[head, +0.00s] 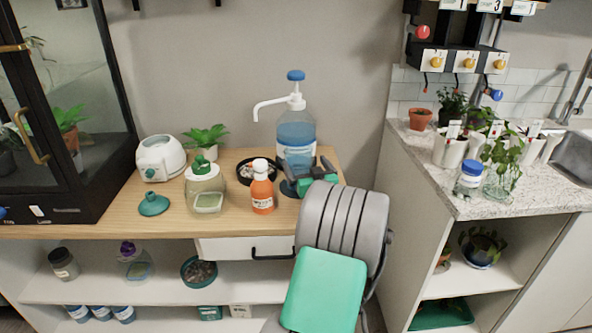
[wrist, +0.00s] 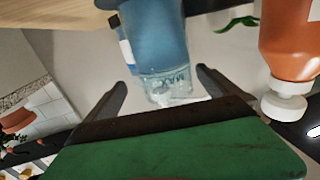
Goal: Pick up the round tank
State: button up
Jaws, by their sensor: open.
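No vessel is marked as the round tank. The likeliest are a clear, rounded vessel with a green cap (head: 205,182), left of the orange bottle, and a large round pump bottle of blue liquid (head: 296,132) with a white spout. I cannot tell which is meant. My gripper (head: 307,176) is in front of the pump bottle, right of the orange bottle. In the wrist view my gripper (wrist: 161,80) is open and empty, with the blue bottle (wrist: 155,35) showing upside down beyond the gap between its fingers. My arm and gripper hide the pump bottle's lower part.
An orange bottle with a white cap (head: 262,190) stands close left of my gripper. A dark round dish (head: 243,172), a teal lid (head: 153,205), a white device (head: 160,158) and a plant (head: 206,138) share the wooden top. The glass cabinet (head: 70,110) bounds the left.

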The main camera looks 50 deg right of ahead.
aim_at(295, 148)
jog(key=x, duration=0.5)
jog(key=shift+w+a+r, duration=0.25)
jog(key=shift+w+a, duration=0.1)
jog(key=shift+w, duration=0.05)
jog(key=shift+s, duration=0.1)
jog(key=c, duration=1.9)
jog(key=shift+r, duration=0.2)
jog(key=shift+c, duration=0.7)
